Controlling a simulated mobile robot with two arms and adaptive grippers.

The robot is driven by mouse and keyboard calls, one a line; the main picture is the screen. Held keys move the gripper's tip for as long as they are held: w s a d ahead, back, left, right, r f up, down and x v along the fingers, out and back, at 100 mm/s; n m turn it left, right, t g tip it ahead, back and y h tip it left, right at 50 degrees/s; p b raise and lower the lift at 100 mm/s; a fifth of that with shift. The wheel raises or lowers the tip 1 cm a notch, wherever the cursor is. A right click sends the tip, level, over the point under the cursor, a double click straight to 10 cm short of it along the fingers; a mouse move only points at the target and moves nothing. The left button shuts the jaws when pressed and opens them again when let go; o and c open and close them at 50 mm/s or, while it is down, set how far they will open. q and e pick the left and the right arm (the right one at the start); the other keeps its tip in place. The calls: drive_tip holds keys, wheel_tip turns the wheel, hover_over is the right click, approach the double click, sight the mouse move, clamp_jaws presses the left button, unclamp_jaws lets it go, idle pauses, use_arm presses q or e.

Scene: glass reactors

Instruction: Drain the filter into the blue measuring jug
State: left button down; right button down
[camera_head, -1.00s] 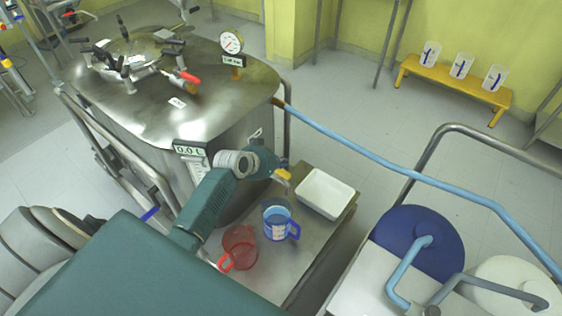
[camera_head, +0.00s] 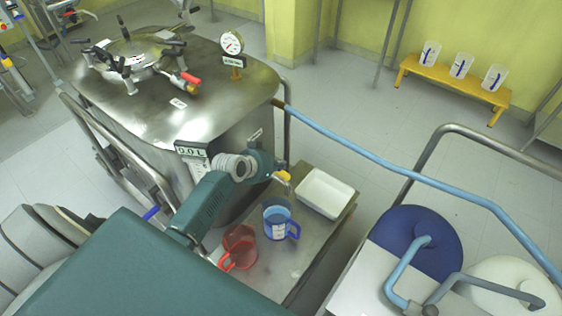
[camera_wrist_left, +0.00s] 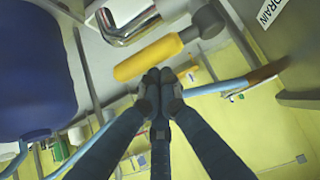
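The filter (camera_head: 215,115) is the large steel vessel. Its yellow drain valve handle (camera_head: 283,176) sticks out above the jug. In the wrist view, the yellow handle (camera_wrist_left: 148,57) lies just beyond my left gripper (camera_wrist_left: 160,78), whose fingertips are together at its edge, with nothing seen between them. I cannot tell whether they touch it. In the head view my wrist hides the fingers. My right gripper is out of view.
A red jug (camera_head: 240,246) stands left of the blue one, and a white tray (camera_head: 325,193) lies behind on the same stand. A light blue hose (camera_head: 400,172) runs right from the filter. A blue-lidded drum (camera_head: 418,240) stands at the right.

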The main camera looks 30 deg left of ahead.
use_arm(q)
drive_tip(key=shift+s, duration=0.15)
drive_tip(key=shift+s+a+p, duration=0.45)
drive_tip(key=shift+s+a, duration=0.05)
drive_tip(key=shift+s, duration=0.25)
drive_tip(key=shift+s+a+p, duration=0.45)
drive_tip(key=shift+s, duration=0.35)
drive_tip(key=shift+s+a+p, duration=0.45)
drive_tip(key=shift+s+a, duration=0.05)
drive_tip(key=shift+s, duration=0.25)
drive_tip(key=shift+s+a, duration=0.1)
drive_tip(key=s+a+r, duration=0.1)
drive_tip(key=s, duration=1)
drive_tip(key=s+a+r, duration=0.1)
drive_tip(key=s+a, duration=0.1)
drive_tip(key=s, duration=0.9)
drive_tip(key=shift+a, duration=0.25)
